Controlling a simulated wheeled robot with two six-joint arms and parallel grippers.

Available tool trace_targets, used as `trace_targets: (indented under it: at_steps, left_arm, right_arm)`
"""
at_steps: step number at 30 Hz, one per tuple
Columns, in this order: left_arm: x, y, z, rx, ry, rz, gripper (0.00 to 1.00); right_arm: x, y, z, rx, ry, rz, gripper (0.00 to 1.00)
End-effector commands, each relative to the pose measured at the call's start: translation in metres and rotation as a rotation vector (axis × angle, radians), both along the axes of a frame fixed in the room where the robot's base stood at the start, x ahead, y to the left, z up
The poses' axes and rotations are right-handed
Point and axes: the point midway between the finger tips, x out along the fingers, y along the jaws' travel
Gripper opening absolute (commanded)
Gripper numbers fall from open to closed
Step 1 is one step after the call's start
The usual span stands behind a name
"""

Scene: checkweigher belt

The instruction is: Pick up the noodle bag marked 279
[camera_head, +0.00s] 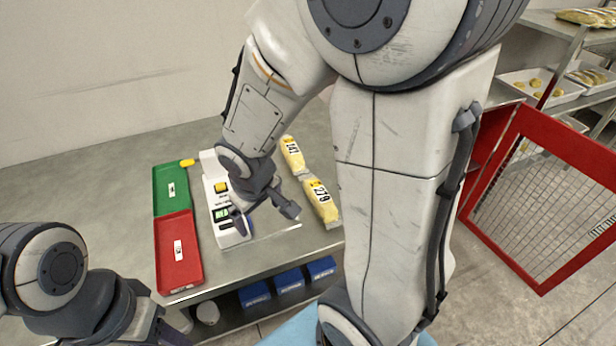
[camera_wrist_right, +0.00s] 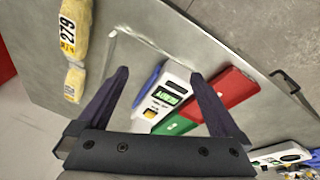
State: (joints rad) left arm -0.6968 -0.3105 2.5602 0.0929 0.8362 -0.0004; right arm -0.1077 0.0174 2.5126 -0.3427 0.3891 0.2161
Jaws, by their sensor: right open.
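The noodle bag marked 279 (camera_head: 321,203) is yellow with a black-and-white label and lies on the grey table near its right edge. It also shows at the upper left of the right wrist view (camera_wrist_right: 68,35). My right gripper (camera_head: 266,218) is open and empty, to the left of this bag and apart from it, over the scale area. In the wrist view the bag lies outside the open fingers (camera_wrist_right: 160,75), beyond the left one.
A second yellow bag (camera_head: 293,155) lies just behind the 279 bag, close to its end. A white scale (camera_head: 211,190) with a lit display, a green tray (camera_head: 170,181) and a red tray (camera_head: 179,252) stand left. A red mesh gate (camera_head: 535,190) stands right.

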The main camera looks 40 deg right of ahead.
Motion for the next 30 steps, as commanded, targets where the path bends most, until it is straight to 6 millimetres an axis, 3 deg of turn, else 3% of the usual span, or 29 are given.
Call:
trace_targets:
  at_steps: [1, 6, 9, 12, 17, 27, 30]
  left_arm:
    - [0.000, 0.000, 0.014, 0.000, 0.000, 0.000, 0.50]
    - [0.000, 0.000, 0.034, 0.000, 0.000, 0.000, 0.50]
    - [0.000, 0.000, 0.043, 0.000, 0.000, 0.000, 0.50]
    - [0.000, 0.000, 0.048, 0.000, 0.000, 0.000, 0.50]
    - [0.000, 0.000, 0.050, 0.000, 0.000, 0.000, 0.50]
    - [0.000, 0.000, 0.017, 0.000, 0.000, 0.000, 0.50]
    - [0.000, 0.000, 0.014, 0.000, 0.000, 0.000, 0.50]
  right_arm:
    - [0.011, -0.033, 0.001, -0.007, -0.014, -0.075, 1.00]
    - [0.029, -0.119, -0.015, 0.020, -0.087, -0.241, 1.00]
    - [0.025, -0.155, -0.026, 0.059, -0.119, -0.312, 1.00]
    - [0.020, -0.177, -0.034, 0.103, -0.143, -0.363, 1.00]
    - [0.014, -0.192, -0.043, 0.140, -0.162, -0.398, 1.00]
    - [0.030, -0.198, -0.089, 0.145, -0.167, -0.402, 1.00]
    - [0.033, -0.199, -0.094, 0.145, -0.166, -0.401, 1.00]
